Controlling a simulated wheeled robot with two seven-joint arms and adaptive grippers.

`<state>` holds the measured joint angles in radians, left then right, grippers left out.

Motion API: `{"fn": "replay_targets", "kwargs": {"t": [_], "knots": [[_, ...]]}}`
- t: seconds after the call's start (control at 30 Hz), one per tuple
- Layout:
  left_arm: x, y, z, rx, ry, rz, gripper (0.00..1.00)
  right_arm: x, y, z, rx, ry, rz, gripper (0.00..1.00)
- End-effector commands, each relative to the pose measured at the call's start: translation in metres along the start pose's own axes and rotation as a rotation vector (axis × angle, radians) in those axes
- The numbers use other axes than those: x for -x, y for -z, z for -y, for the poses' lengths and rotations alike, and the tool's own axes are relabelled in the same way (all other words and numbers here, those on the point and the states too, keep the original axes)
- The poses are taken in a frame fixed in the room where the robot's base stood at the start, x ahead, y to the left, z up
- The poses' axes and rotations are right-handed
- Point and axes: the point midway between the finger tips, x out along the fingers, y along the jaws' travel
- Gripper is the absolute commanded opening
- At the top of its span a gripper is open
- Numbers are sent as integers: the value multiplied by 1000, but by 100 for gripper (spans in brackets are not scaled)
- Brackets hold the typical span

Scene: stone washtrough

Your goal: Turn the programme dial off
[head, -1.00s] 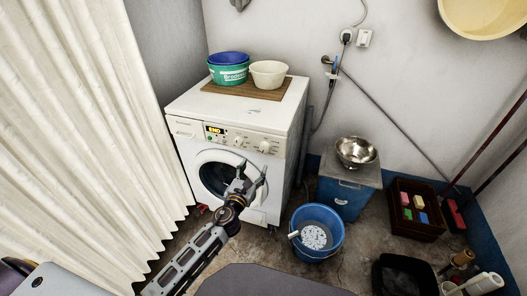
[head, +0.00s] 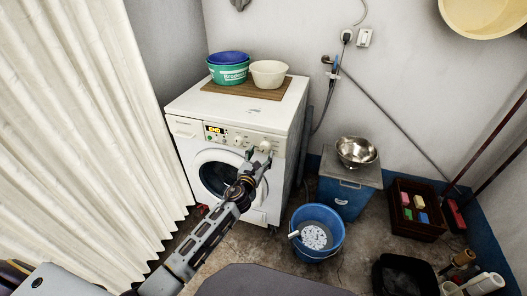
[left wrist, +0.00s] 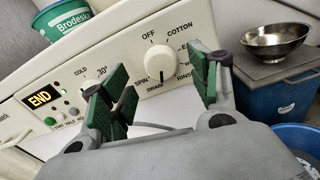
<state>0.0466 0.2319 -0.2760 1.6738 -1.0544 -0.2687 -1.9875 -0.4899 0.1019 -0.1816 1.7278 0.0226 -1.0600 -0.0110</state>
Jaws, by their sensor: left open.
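The programme dial (left wrist: 160,59) is a round white knob on the washing machine's panel, ringed by words such as OFF, COTTON, RINSE, DRAIN and SPIN. The dial appears beyond the fingertips, and I see no contact. In the head view my left gripper (head: 259,156) is in front of the panel's right part. My right gripper is not in view.
The washing machine (head: 285,115) shows END on its display (left wrist: 41,97). A temperature knob (left wrist: 92,88) is left of the dial. Tubs (head: 229,73) stand on top. A blue bucket (head: 317,247) and a blue box (head: 340,197) stand to the right. A curtain (head: 75,120) hangs left.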

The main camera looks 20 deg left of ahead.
Motion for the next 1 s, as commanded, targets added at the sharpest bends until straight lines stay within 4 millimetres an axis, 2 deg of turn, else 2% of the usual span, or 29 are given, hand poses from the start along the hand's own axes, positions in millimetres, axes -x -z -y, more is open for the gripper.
{"fn": "replay_targets", "kwargs": {"t": [0.4,0.87,0.9,1.0], "knots": [[-32,0,0,1,-1,0,61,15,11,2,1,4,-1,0],[-37,0,0,1,0,0,61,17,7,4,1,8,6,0],[-37,0,0,1,0,0,60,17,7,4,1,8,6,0],[-37,0,0,1,0,0,47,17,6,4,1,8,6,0]]}}
